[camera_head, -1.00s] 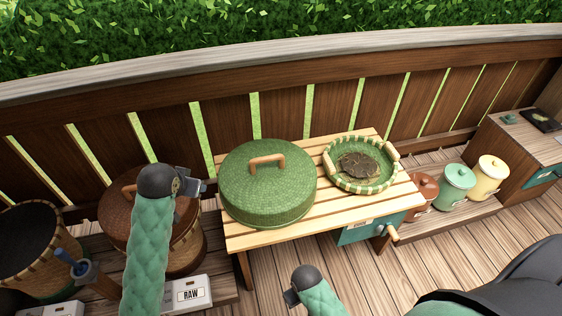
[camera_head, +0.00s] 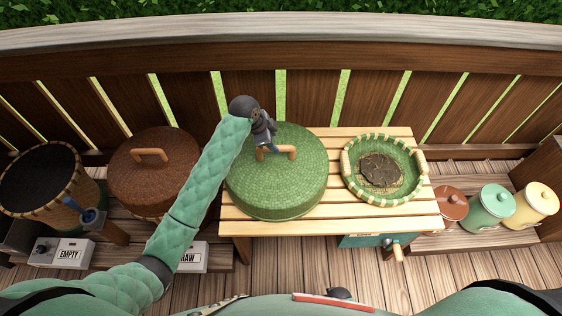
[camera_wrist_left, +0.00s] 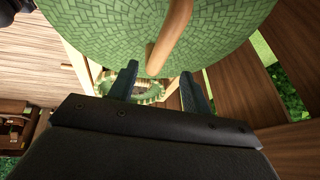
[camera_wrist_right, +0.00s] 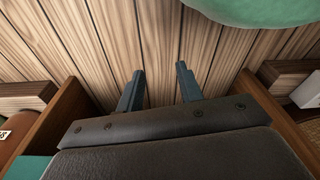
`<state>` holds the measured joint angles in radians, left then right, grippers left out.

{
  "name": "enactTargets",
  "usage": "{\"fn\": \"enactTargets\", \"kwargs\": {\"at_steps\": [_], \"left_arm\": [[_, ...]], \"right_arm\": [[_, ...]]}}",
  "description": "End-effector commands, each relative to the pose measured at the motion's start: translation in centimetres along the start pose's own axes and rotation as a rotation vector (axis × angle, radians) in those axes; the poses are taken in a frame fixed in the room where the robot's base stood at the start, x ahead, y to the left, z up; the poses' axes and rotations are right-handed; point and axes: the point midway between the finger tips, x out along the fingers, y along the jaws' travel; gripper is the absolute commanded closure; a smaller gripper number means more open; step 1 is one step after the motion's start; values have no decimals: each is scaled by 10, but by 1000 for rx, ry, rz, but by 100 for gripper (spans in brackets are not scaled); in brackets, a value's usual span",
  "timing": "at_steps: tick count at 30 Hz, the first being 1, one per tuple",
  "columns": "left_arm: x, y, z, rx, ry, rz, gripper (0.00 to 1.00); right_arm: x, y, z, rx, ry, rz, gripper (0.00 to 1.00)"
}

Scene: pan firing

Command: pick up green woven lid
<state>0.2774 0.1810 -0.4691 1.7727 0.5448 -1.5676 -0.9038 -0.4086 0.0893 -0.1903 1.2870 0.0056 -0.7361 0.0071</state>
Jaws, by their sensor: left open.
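The green woven lid (camera_head: 275,185) is a large dome on the slatted wooden table, with a tan wooden handle (camera_head: 285,153) on top. My left gripper (camera_head: 270,145) is at the left end of the handle in the head view. In the left wrist view, the left fingers (camera_wrist_left: 165,90) are open and apart, and the handle (camera_wrist_left: 170,38) runs down toward the gap between them; I cannot tell whether they touch it. The lid fills the top of that view. My right gripper (camera_wrist_right: 160,88) is open and empty above the floor planks in the right wrist view.
A green tray (camera_head: 384,168) with dark contents stands right of the lid on the table (camera_head: 330,214). A brown woven lid (camera_head: 153,172) covers a basket at left. Canisters (camera_head: 492,205) stand at right. A wooden fence (camera_head: 300,62) runs behind the table.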

Motion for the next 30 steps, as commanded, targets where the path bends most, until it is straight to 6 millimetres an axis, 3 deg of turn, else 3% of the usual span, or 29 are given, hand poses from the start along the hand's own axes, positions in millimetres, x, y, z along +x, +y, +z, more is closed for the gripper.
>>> {"fn": "enactTargets", "kwargs": {"at_steps": [8, 20, 30], "left_arm": [[2, 0, -1, 135, 2, -2, 51], [30, 0, -2, 136, 2, -1, 51], [62, 1, -4, 134, 2, 0, 51]], "right_arm": [[0, 1, -7, 0, 42, 1, 64], [17, 8, 8, -7, 53, 10, 64], [37, 17, 43, -16, 60, 19, 64]]}}
